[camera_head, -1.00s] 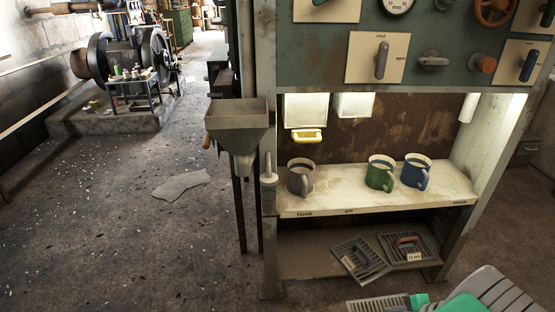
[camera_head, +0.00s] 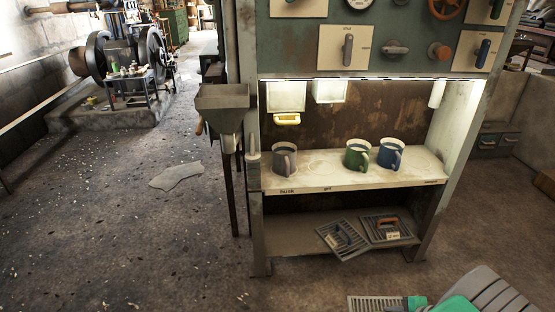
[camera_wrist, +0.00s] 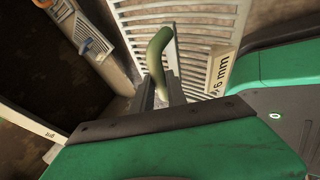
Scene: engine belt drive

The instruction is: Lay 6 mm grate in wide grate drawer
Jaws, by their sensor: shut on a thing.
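The 6 mm grate (camera_head: 372,302) is a pale slotted plate at the bottom edge of the head view, partly cut off. In the wrist view the grate (camera_wrist: 200,25) shows its slots, a "6 mm" tag (camera_wrist: 221,72) and a curved green handle (camera_wrist: 156,58). My gripper (camera_wrist: 165,92) is shut on the handle and holds the grate. In the head view my green and grey arm end covers part of the grate. I cannot pick out the wide grate drawer in either view.
A green cabinet (camera_head: 300,45) stands ahead. Its white shelf (camera_head: 320,178) holds three mugs. Two other grates, one blue-handled (camera_head: 342,240) and one orange-handled (camera_head: 388,228), lie on the low shelf (camera_head: 290,238). A hopper (camera_head: 222,105) stands on its left. Open floor lies left and in front.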

